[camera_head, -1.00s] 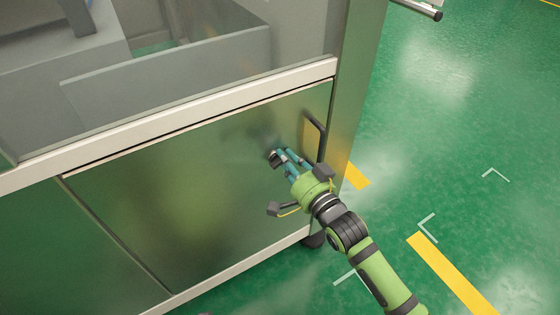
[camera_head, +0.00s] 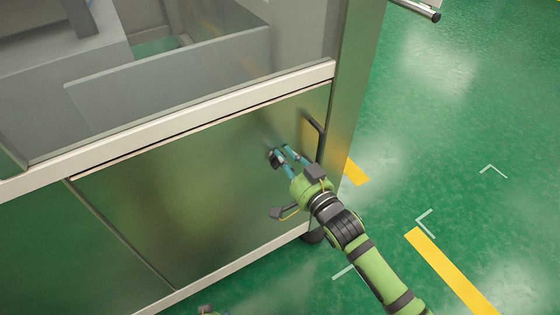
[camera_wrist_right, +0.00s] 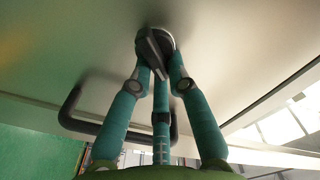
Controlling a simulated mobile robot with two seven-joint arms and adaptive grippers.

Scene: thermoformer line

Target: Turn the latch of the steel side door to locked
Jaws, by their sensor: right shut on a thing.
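The steel side door (camera_head: 190,190) is the flat metal panel on the machine's side, and it looks closed. Its latch (camera_head: 272,156) is near the door's right side, partly covered by my fingers. In the right wrist view the latch (camera_wrist_right: 156,52) has a round base and a dark bar that stands tilted, its top leaning left. My right gripper (camera_head: 281,155) is shut on the latch, with its teal fingers (camera_wrist_right: 158,68) on both sides of the bar. My left gripper's fingers are not in view; only a small green and grey part of mine shows at the bottom edge.
A dark bar handle (camera_head: 318,138) is fixed to the door right of the latch, close to my right gripper. A pale frame rail (camera_head: 190,125) runs above the door. Green floor (camera_head: 470,160) with yellow and white markings is clear at the right.

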